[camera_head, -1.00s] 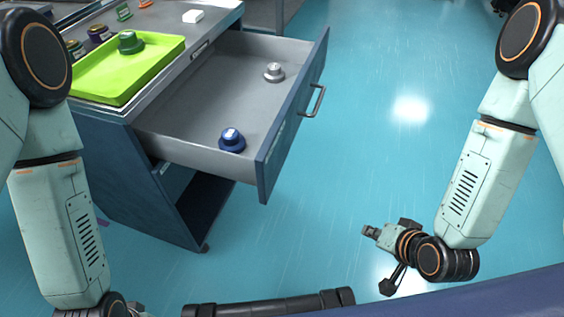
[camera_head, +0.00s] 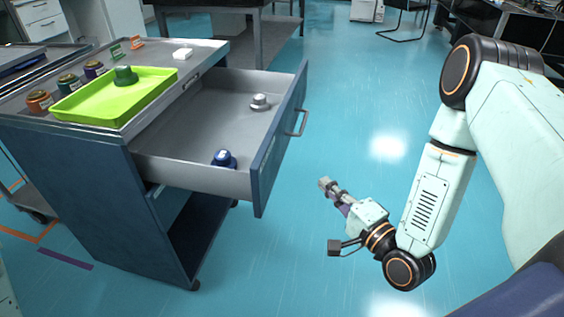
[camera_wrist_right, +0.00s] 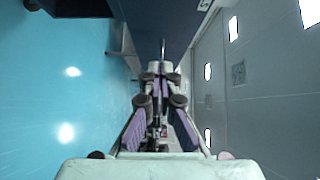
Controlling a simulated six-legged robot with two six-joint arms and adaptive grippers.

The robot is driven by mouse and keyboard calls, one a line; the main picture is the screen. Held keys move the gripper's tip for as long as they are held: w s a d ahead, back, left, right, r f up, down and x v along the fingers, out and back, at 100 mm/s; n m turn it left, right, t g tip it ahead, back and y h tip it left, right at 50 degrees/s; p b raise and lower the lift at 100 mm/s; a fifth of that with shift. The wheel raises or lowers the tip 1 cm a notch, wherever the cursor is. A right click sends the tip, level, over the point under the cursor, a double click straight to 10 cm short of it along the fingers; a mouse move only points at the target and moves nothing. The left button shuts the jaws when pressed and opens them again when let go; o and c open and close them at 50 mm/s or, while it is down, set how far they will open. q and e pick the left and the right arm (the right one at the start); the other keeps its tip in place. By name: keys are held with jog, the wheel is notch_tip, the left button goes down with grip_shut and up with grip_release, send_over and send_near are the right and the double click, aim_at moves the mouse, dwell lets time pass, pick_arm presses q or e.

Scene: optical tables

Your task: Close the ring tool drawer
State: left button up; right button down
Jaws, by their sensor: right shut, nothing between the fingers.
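The ring tool drawer (camera_head: 180,178) is pulled out of the dark blue cabinet (camera_head: 85,205). Its blue front (camera_head: 277,150) carries a metal handle (camera_head: 299,122) on the outer face. A silver ring tool (camera_head: 260,102) and a blue ring tool (camera_head: 224,158) stand inside the drawer. My right gripper (camera_head: 326,185) is shut and empty, to the right of the drawer front and apart from it. In the right wrist view my gripper (camera_wrist_right: 160,68) points toward a dark blue surface (camera_wrist_right: 160,30). My left gripper is out of view.
A green tray (camera_head: 118,98) holding a green ring tool (camera_head: 125,75) sits on the cabinet top. The floor (camera_head: 350,130) right of the drawer is clear. A table and chair stand at the back.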

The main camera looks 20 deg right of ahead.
jog(key=b, duration=0.3)
send_near(279, 150)
jog(key=w+d, duration=0.2)
jog(key=w, duration=0.1)
jog(key=shift+w+a+f+b, duration=0.25)
jog(key=shift+w+a+b, duration=0.2)
jog(key=shift+w+a, duration=1)
